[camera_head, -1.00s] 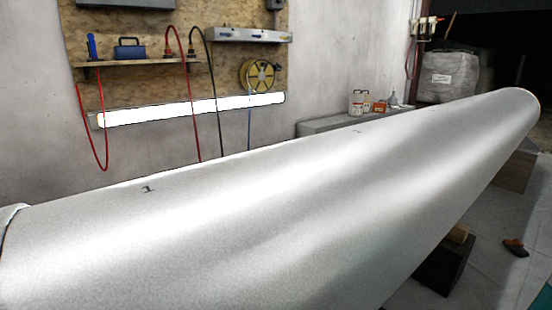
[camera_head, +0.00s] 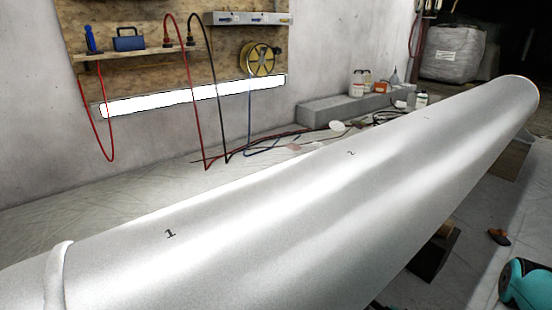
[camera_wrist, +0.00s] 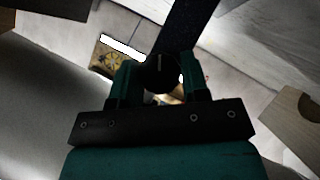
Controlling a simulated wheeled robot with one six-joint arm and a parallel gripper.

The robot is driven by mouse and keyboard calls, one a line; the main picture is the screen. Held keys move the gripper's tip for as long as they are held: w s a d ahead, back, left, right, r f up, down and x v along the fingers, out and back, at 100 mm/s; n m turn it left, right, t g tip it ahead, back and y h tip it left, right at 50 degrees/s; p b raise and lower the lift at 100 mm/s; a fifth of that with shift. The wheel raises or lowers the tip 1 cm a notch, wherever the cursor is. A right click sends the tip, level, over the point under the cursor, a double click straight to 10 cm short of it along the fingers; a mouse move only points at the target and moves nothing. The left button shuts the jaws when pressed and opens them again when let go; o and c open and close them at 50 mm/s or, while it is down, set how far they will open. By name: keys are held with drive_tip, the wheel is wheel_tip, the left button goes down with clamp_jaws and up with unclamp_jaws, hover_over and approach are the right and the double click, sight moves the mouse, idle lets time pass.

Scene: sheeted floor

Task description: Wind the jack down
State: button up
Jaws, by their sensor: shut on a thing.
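In the wrist view my gripper (camera_wrist: 159,78) has its two green fingers on either side of a dark round knob (camera_wrist: 162,70) with a pale mark on its face. The gripper is shut on this knob. A dark bar (camera_wrist: 190,28) runs up beyond it; I cannot tell how the two join. The jack as a whole cannot be made out. In the head view a long silver cylinder (camera_head: 270,215), marked with numbers, slants from lower left to upper right. My gripper does not show in the head view.
Dark and wooden blocks (camera_head: 434,254) stand at the cylinder's right side. A small orange and dark item (camera_head: 498,237) lies on the sheeted floor at right. Red, black and blue hoses hang from the wall board (camera_head: 185,20). A low grey ledge (camera_head: 335,108) carries bottles.

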drive_tip(key=o, duration=0.8)
drive_tip(key=shift+a, duration=0.2)
drive_tip(key=shift+c, duration=0.2)
drive_tip(key=shift+o, duration=0.4)
drive_tip(key=shift+d, duration=0.1)
drive_tip(key=shift+w+d, duration=0.1)
